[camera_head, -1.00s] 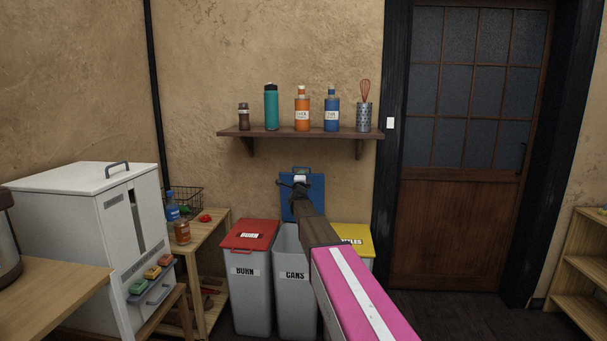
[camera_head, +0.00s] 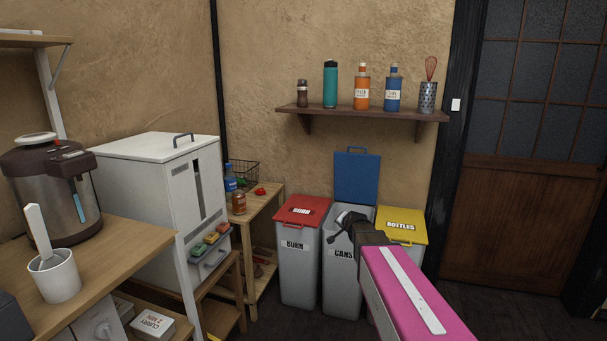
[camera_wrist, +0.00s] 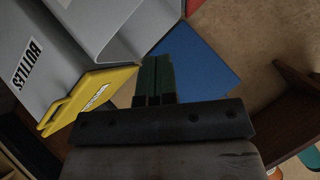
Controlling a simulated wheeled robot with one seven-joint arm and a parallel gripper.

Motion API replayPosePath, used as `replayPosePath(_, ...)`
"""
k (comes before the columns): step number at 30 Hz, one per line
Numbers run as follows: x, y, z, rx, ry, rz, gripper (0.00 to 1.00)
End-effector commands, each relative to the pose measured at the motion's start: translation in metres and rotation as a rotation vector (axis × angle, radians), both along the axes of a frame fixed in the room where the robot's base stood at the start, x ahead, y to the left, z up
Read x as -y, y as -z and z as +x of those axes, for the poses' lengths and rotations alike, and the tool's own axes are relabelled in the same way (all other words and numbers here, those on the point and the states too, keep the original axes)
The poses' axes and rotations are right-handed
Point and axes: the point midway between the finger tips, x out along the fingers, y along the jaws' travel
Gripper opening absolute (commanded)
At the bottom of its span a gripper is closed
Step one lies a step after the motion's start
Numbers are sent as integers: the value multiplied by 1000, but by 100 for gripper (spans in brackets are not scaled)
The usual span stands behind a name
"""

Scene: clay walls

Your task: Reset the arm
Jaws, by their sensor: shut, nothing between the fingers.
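My arm, with its pink link, reaches forward from the lower right in the head view. My gripper (camera_head: 343,223) is in front of the open cans bin, over its upper front. In the wrist view my gripper (camera_wrist: 155,62) shows its two dark fingers together, shut with nothing between them. The grey cans bin (camera_head: 340,285) has its blue lid (camera_head: 357,178) standing up against the wall. The blue lid also shows in the wrist view (camera_wrist: 205,65), behind the fingers.
The burn bin with a red lid (camera_head: 303,212) stands left of the cans bin, and the bottles bin with a yellow lid (camera_head: 402,224) right. A wall shelf (camera_head: 365,115) with bottles hangs above. A white rice dispenser (camera_head: 150,200) and wooden counter (camera_head: 120,250) are at left.

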Motion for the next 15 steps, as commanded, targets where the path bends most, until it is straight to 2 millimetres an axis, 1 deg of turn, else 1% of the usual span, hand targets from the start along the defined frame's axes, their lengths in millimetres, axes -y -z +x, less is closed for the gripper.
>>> replayPosePath(1,-2,19,-36,-94,-53,-58,0)
replayPosePath(2,-2,29,-53,-148,-88,-92,0)
replayPosePath(3,-3,42,-75,-223,-133,-138,0)
replayPosePath(5,-2,60,-110,-332,-204,-200,0)
replayPosePath(6,-1,70,-134,-405,-251,-239,0)
replayPosePath(8,1,84,-169,-510,-321,-291,0)
replayPosePath(9,3,91,-192,-577,-365,-321,0)
replayPosePath(12,8,102,-239,-720,-462,-379,0)
replayPosePath(15,13,108,-273,-823,-534,-414,0)
